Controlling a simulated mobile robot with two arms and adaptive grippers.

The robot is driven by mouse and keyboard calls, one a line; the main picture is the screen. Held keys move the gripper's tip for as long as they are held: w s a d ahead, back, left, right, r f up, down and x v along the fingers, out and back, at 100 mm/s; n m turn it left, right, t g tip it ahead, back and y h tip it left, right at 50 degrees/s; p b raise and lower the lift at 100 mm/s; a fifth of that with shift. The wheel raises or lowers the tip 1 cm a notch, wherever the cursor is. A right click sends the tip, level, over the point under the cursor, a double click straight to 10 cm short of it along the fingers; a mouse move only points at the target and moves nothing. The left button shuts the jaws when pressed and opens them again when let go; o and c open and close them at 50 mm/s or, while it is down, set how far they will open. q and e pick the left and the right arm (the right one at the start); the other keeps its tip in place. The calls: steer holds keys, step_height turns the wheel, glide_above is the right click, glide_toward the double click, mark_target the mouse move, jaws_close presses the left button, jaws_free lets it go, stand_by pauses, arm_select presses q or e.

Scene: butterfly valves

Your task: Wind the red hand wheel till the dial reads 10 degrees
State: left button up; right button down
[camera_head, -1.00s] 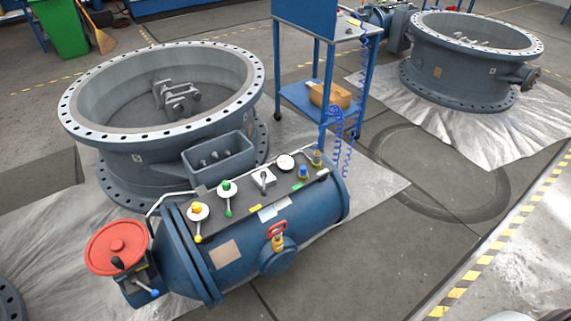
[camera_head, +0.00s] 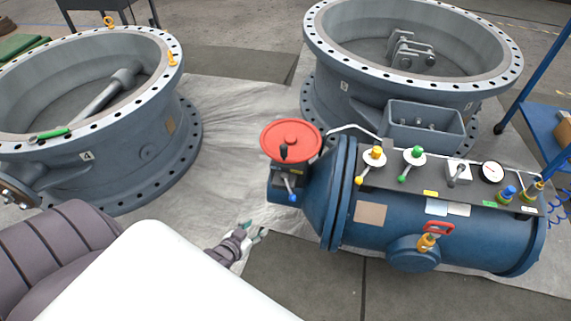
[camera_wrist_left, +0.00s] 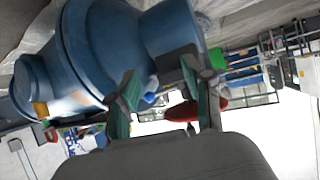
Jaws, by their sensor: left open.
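The red hand wheel (camera_head: 291,139), with a black knob on its rim, sits at the left end of a blue cylindrical valve unit (camera_head: 375,235). A white round dial (camera_head: 492,172) is on the unit's top panel; its reading is too small to tell. My left gripper (camera_head: 257,233) is open and empty, below and left of the wheel, apart from it. In the left wrist view, the gripper's green-grey fingers (camera_wrist_left: 163,80) are spread, and a red part (camera_wrist_left: 183,111), probably the wheel, shows beyond them. My right gripper is not in view.
Yellow (camera_head: 375,156) and green (camera_head: 414,156) levers stand on the panel. Large grey flanged valve bodies (camera_head: 150,150) stand at left and behind. The sheet-covered floor (camera_head: 235,150) between them is clear.

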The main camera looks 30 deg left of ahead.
arm_select(q)
steer(key=w+a+r+t+b, duration=0.1)
steer(key=w+r+t+b, duration=0.1)
steer(key=w+r, duration=0.25)
steer(key=t+b, duration=0.2)
steer(key=t, duration=0.2)
glide_toward(282, 152)
steer(key=w, duration=0.3)
steer(key=w+b, duration=0.1)
steer(key=w, duration=0.3)
steer(key=w+b, duration=0.1)
steer(key=w, duration=0.2)
steer(key=shift+w+a+r, duration=0.15)
steer(key=shift+w+a, duration=0.1)
steer(key=shift+a, duration=0.05)
steer(key=shift+w, duration=0.45)
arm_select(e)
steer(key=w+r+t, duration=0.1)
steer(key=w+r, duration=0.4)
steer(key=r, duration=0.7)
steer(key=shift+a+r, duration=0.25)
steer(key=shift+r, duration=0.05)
arm_select(q)
jaws_close()
